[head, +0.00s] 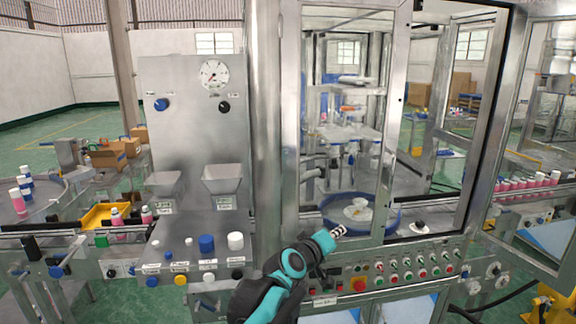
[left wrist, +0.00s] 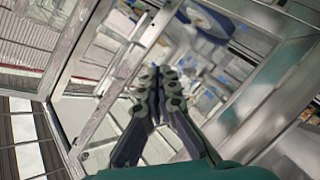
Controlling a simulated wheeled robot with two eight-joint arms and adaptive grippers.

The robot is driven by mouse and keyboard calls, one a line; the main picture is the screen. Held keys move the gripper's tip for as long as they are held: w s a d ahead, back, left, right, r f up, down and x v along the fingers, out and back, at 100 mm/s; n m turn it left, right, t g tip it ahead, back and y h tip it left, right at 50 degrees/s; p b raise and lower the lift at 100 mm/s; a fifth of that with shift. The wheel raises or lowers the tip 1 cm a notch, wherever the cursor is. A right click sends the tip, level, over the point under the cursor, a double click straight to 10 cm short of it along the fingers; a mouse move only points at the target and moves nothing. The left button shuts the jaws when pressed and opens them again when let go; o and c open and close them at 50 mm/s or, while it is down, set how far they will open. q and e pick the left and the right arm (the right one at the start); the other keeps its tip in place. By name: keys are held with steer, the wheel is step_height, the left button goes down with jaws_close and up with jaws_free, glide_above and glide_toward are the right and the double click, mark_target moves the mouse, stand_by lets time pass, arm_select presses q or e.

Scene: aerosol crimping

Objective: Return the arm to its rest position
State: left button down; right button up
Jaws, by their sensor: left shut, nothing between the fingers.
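My left gripper (head: 338,231) reaches in from the bottom of the head view, in front of the lower edge of the machine's glass enclosure. Its fingers are together and hold nothing. In the left wrist view the shut fingers (left wrist: 160,82) meet in the middle of the picture, with metal frame bars behind them. I cannot tell whether they touch the frame. My right gripper is not in view.
The glass enclosure (head: 397,150) stands behind the gripper, with a blue round table (head: 378,222) inside. A button panel (head: 410,265) lies right of the gripper. A grey panel with knobs (head: 190,110) stands left. Pink-white bottles (head: 542,181) line a conveyor at right.

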arm_select(q)
steer(key=s+a+f+m+g+y, duration=0.1)
steer(key=s+a+f+g+y, duration=0.1)
steer(key=s+a+f, duration=0.5)
steer(key=s+a+f+m+g+y, duration=0.1)
steer(key=s+a+f+y, duration=0.3)
steer(key=s+a, duration=0.9)
steer(key=s+a+f+m+g+y, duration=0.1)
steer(key=s+a+f+g+y, duration=0.1)
steer(key=s+a+f, duration=0.7)
steer(key=s+a+y, duration=0.1)
steer(key=s+a, duration=0.1)
steer(key=shift+s+f+g, duration=0.35)
steer(key=shift+s+g, duration=0.05)
